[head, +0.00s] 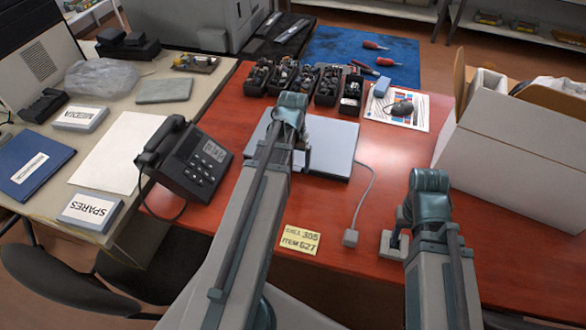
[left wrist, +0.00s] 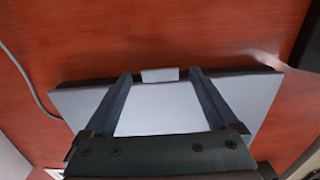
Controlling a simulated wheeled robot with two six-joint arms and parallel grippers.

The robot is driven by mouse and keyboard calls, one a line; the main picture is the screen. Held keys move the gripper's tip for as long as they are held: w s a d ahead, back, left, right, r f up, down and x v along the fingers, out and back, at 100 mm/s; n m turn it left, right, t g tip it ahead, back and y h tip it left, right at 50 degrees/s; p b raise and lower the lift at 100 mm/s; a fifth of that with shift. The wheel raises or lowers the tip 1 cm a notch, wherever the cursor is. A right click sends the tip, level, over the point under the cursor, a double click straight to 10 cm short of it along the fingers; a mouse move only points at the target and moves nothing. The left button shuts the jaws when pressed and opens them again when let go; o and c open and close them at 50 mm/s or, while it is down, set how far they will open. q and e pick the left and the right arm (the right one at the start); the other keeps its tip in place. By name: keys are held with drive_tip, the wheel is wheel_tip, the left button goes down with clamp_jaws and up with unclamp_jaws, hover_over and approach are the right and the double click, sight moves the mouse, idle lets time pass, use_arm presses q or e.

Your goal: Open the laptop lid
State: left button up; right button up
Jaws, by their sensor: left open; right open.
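The laptop (head: 335,150) is a flat, pale grey slab on the red table, with its lid shut. My left gripper (head: 303,162) is over the laptop, partly hidden by its own arm. In the left wrist view its two dark fingers (left wrist: 160,76) are open and spread over the laptop lid (left wrist: 160,110). A small light tab (left wrist: 160,75) at the laptop's edge lies between the fingertips, and nothing is gripped. I cannot tell whether the fingers touch the lid. My right gripper (head: 393,243) is low at the right, apart from the laptop; its fingers are hard to make out.
A grey cable (head: 367,195) runs from the laptop to a small block (head: 350,238). A black phone (head: 190,160) stands left, black parts bins (head: 305,82) behind, and a white box (head: 515,150) right. A yellow note (head: 300,240) lies in front on the red table.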

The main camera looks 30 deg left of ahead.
use_arm(q)
clamp_jaws()
idle(0.6)
